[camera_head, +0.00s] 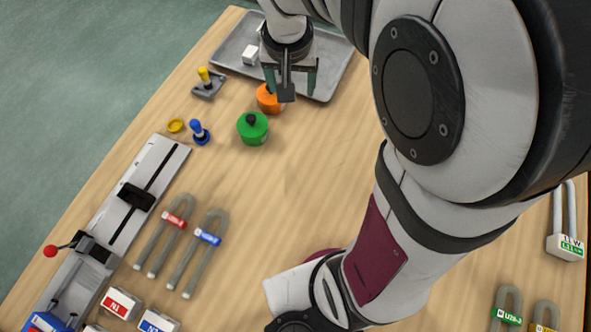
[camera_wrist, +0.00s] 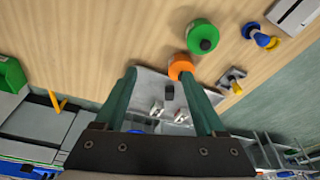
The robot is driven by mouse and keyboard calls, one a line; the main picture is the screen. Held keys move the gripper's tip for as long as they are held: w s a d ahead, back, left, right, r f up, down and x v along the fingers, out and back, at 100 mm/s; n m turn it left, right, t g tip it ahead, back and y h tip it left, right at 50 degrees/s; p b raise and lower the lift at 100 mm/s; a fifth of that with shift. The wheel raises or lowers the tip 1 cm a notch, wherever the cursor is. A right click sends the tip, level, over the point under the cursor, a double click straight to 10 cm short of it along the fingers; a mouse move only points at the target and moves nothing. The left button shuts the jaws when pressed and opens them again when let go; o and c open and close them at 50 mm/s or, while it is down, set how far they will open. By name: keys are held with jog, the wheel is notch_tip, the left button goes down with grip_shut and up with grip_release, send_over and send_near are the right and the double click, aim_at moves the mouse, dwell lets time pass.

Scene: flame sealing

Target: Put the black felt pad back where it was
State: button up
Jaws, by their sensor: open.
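A small dark block (camera_wrist: 169,91), which looks like the black felt pad, shows between the fingers in the wrist view, against the near part of the grey metal tray (camera_head: 227,50). I cannot tell whether it touches the tray or how far below the fingertips it is. My gripper (camera_head: 291,88) is open over the tray's near edge, pointing down, its fingers apart on either side of the block in the wrist view (camera_wrist: 168,78). In the head view the gripper hides part of the tray, and I cannot make out the pad for certain there.
An orange cylinder (camera_head: 266,101) stands close beside my gripper, with a green cylinder (camera_head: 252,130) nearer. A white block (camera_head: 250,54) is in the tray. A yellow-handled tool (camera_head: 206,80) and blue piece (camera_head: 199,133) stand left. U-shaped tubes (camera_head: 168,235) lie nearer; the table's middle is clear.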

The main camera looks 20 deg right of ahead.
jog(key=s+a+g+y, duration=0.1)
jog(key=s+a, duration=0.2)
jog(key=s, duration=0.8)
jog(key=s+a+g+y, duration=0.1)
jog(key=s+a, duration=0.3)
jog(key=s, duration=0.7)
jog(key=shift+a+r+g+y, duration=0.3)
jog(key=shift+r+y, duration=0.1)
jog(key=shift+y, duration=0.1)
